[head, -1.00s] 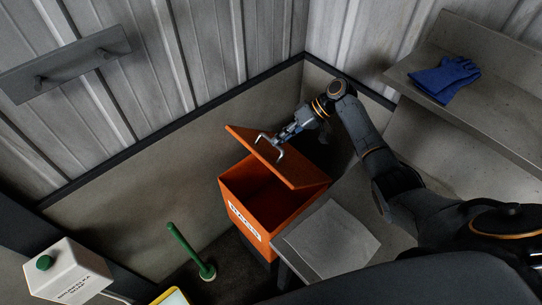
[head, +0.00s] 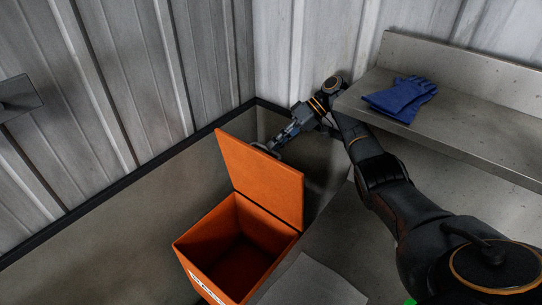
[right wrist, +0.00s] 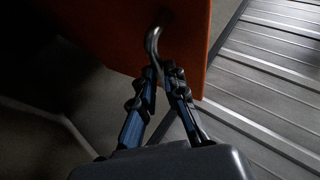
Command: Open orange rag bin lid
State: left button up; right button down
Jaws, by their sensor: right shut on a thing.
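The orange rag bin (head: 192,250) stands in the corner in the head view, its dark inside showing from above. Its orange lid (head: 262,182) is swung up steeply from the bin's rear edge. In the right wrist view the lid (right wrist: 110,30) fills the top, with its curved metal handle (right wrist: 152,42) sticking out toward me. My right gripper (head: 272,148) is behind the lid's upper edge; in the right wrist view its fingers (right wrist: 163,76) are closed on the handle. The lid partly hides the handle in the head view. My left gripper is out of view.
A grey shelf (head: 465,125) with blue gloves (head: 400,97) on it is at the right, close above my right arm. Corrugated walls (head: 120,90) meet behind the bin. A grey surface (head: 315,283) lies right of the bin.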

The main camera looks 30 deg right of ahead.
jog(key=shift+s+d+f+g+b, duration=0.1)
jog(key=shift+d+f+g+b, duration=0.15)
jog(key=shift+f, duration=0.45)
jog(key=shift+s+d+f+g+b, duration=0.15)
jog(key=shift+d+f+b, duration=0.2)
jog(key=shift+f, duration=0.35)
jog(key=c, duration=1.5)
grip_release()
jog(key=shift+w, duration=0.15)
jog(key=shift+o, duration=0.7)
jog(key=shift+w+f, duration=0.2)
jog(key=shift+w, duration=0.05)
notch_tip(320, 180, up, 10)
jog(key=shift+w+d+r, duration=0.15)
jog(key=shift+d+r, duration=0.05)
jog(key=shift+r, duration=0.05)
